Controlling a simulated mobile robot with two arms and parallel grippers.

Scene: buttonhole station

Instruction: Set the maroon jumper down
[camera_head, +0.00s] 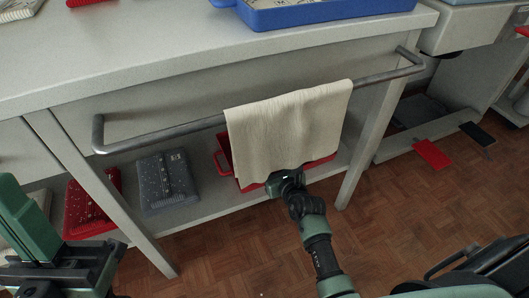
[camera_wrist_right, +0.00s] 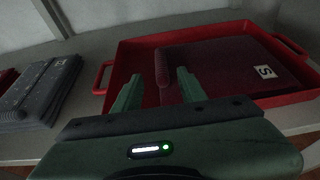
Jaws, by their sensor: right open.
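The maroon jumper (camera_wrist_right: 232,62) lies folded flat in a red tray (camera_wrist_right: 107,75), with a white S label on its right side. In the head view the cream cloth hides the jumper; the tray (camera_head: 221,158) shows at the cloth's edges. My right gripper (camera_wrist_right: 158,82) is open and empty at the jumper's near left part, its fingers on either side of the rolled left edge. I cannot tell if they touch it. In the head view its fingertips are hidden behind the cloth. Part of my left gripper shows at the lower left; its jaws are unclear.
The cream cloth (camera_head: 288,130) hangs over a metal rail (camera_head: 170,137) in front of the lower shelf. A grey folded garment (camera_head: 166,183) and a red one (camera_head: 92,203) lie left of the tray. A table leg (camera_head: 365,145) stands to the right.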

